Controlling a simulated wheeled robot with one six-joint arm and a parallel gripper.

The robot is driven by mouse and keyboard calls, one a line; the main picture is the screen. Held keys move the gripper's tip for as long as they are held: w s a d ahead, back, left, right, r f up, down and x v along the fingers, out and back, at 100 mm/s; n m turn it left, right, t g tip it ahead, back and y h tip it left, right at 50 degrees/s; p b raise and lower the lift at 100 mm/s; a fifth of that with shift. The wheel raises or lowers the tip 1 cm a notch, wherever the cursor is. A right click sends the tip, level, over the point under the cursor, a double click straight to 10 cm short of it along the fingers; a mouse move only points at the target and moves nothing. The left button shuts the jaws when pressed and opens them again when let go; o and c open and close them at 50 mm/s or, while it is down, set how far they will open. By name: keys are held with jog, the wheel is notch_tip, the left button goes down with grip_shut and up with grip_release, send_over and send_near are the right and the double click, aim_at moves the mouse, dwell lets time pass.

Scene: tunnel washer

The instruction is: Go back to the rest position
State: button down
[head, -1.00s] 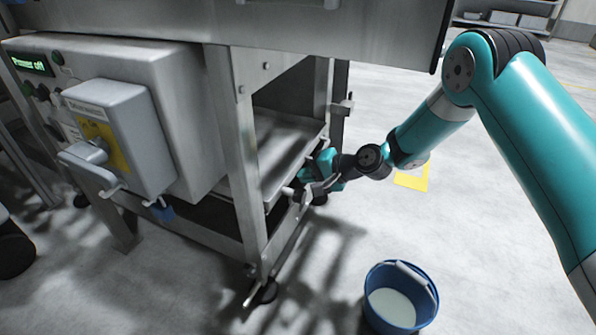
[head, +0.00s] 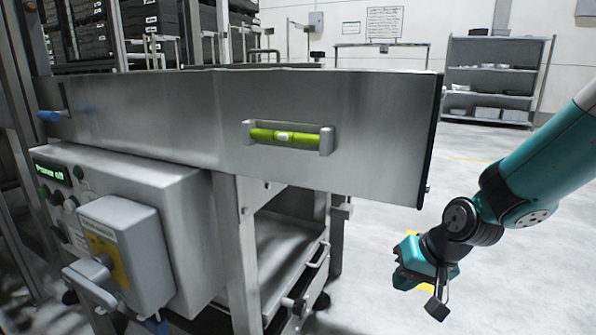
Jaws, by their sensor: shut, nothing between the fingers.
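My gripper (head: 438,300) is at the lower right of the head view, at the end of my teal arm. It is shut and empty. It hangs in free air over the pale floor, to the right of the steel washer frame (head: 244,262) and apart from it. A lower shelf tray (head: 284,252) with a handle at its edge shows inside the frame.
A steel beam (head: 380,130) with a green spirit level (head: 284,136) crosses above the shelf. A control box (head: 130,190) and a grey switch box (head: 150,240) are at left. A shelving rack (head: 495,75) stands far back right. Open floor lies at right.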

jog(key=s+d+r+n+g+h, duration=0.1)
jog(key=s+d+r+h, duration=0.3)
jog(key=s+d, duration=0.65)
jog(key=s+a+r+n+g+y, duration=0.1)
jog(key=s+a+r+n+y, duration=0.1)
jog(key=s+a+r+n, duration=0.4)
jog(key=s+a+r+n+g+y, duration=0.1)
jog(key=s+a+r+g+y, duration=0.15)
jog(key=s+a, duration=0.65)
notch_tip(320, 180, up, 39)
jog(key=w+p, duration=0.2)
jog(key=p, duration=3.6)
jog(key=shift+a+f+t+p, duration=0.2)
jog(key=shift+a+t+p, duration=0.05)
jog(key=shift+t+p, duration=0.15)
jog(key=shift+h, duration=0.25)
